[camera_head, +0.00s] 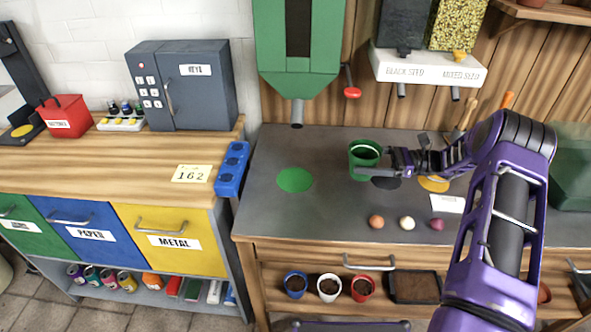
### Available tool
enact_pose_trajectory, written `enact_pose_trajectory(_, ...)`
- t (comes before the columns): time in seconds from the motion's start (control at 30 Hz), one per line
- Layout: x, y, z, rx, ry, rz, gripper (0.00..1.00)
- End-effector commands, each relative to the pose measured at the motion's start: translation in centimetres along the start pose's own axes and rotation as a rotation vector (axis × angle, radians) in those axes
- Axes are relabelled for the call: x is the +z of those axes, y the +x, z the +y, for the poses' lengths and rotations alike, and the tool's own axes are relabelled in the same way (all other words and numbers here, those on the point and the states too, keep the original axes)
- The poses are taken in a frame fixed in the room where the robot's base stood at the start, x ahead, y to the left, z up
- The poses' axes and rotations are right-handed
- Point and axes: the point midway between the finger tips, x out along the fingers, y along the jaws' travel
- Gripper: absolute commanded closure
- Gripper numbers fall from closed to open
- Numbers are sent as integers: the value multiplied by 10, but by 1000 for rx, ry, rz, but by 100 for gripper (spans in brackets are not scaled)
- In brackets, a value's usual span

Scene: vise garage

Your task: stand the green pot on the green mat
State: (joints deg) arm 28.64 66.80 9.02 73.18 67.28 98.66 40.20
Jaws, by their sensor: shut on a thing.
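The green pot (363,161) is upright at the middle of the grey bench top, at the left end of my arm. My gripper (388,161) is shut on the right side of the pot; its fingertips are small and partly hidden against the pot. I cannot tell whether the pot's base touches the bench. The green mat (295,180) is a flat round disc on the bench, bare, to the left of the pot. A dark round mat (386,183) lies just right of the pot, partly under my gripper.
A yellow mat (434,184) lies further right, partly behind my arm. A green hopper (298,60) with a spout hangs above and behind the green mat. Several small balls (407,223) lie near the front. The bench between pot and green mat is clear.

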Motion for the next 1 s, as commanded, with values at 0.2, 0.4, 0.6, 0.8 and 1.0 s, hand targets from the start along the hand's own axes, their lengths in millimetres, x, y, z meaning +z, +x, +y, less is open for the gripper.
enact_pose_trajectory(0.2, -1, 18, 0, 5, -1, -1, 64)
enact_pose_trajectory(0.4, -1, 71, 1, 6, 0, -1, 64)
enact_pose_trajectory(0.6, -1, 124, 1, 5, -1, 0, 64)
enact_pose_trajectory(0.8, -2, 158, 0, 2, -1, 0, 64)
enact_pose_trajectory(1.0, -2, 171, 0, 2, -2, 0, 64)
